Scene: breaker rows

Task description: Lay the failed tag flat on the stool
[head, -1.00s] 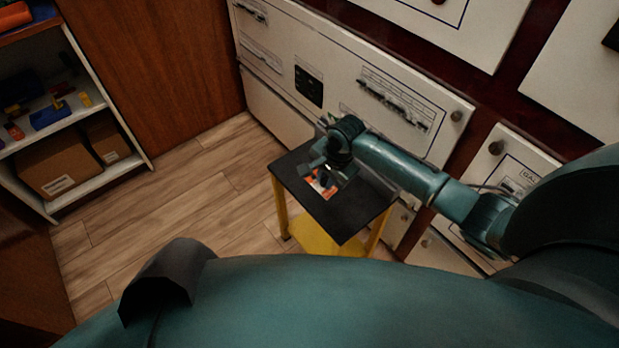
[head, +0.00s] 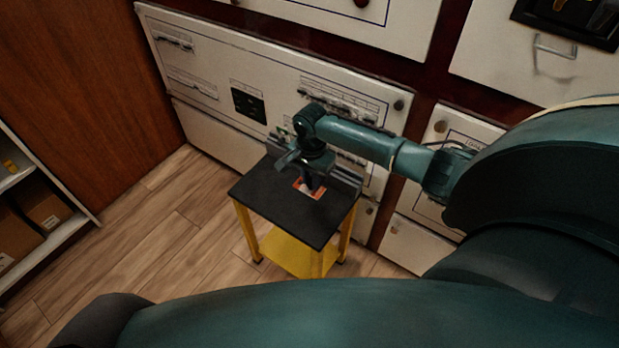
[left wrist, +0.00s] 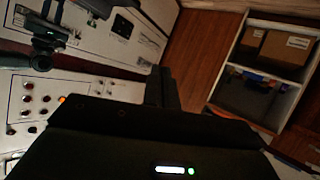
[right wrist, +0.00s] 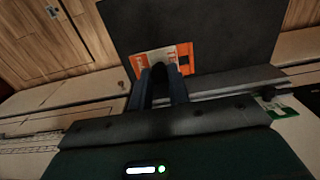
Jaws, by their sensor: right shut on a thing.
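The failed tag, an orange and white card (head: 309,189), shows over the black top of the stool (head: 266,194), which has yellow legs. My right gripper (head: 318,182) points down at the stool top. In the right wrist view, its fingers (right wrist: 163,74) are shut on the near edge of the tag (right wrist: 146,62). The tag looks flat, close to the stool top (right wrist: 225,25); I cannot tell whether it touches. My left gripper (left wrist: 161,82) shows only in its wrist view, its fingers together with nothing seen between them.
White breaker panels (head: 215,75) stand right behind the stool. A green and white item (right wrist: 280,105) shows by the panel beyond the stool's edge. A shelf with cardboard boxes (head: 42,208) is at the left. The wooden floor (head: 160,235) left of the stool is clear.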

